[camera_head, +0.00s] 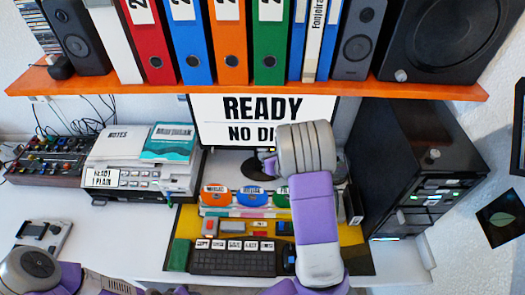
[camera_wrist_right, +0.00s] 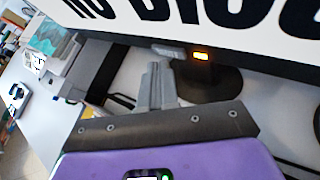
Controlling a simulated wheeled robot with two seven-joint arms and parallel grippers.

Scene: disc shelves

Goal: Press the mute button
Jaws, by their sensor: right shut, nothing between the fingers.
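A monitor (camera_head: 265,122) under the orange shelf reads "READY" and "NO DI…", the rest hidden by my right arm. In the right wrist view a small orange-lit patch (camera_wrist_right: 202,55) shows at the lower edge of the monitor (camera_wrist_right: 240,25); I cannot tell whether it is the mute button. My right gripper (camera_head: 268,163) is mostly hidden behind its own wrist in the head view, close below the screen. In the right wrist view the right gripper (camera_wrist_right: 166,55) is shut and empty, its tips just left of the orange patch. My left gripper is out of view.
An orange shelf (camera_head: 240,88) with binders and speakers overhangs the monitor. A black tower (camera_head: 400,160) stands to the right. A grey machine (camera_head: 140,178) with a button panel and a mixer (camera_head: 50,160) stand left. A keyboard (camera_head: 232,262) lies in front. The left front desk is mostly clear.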

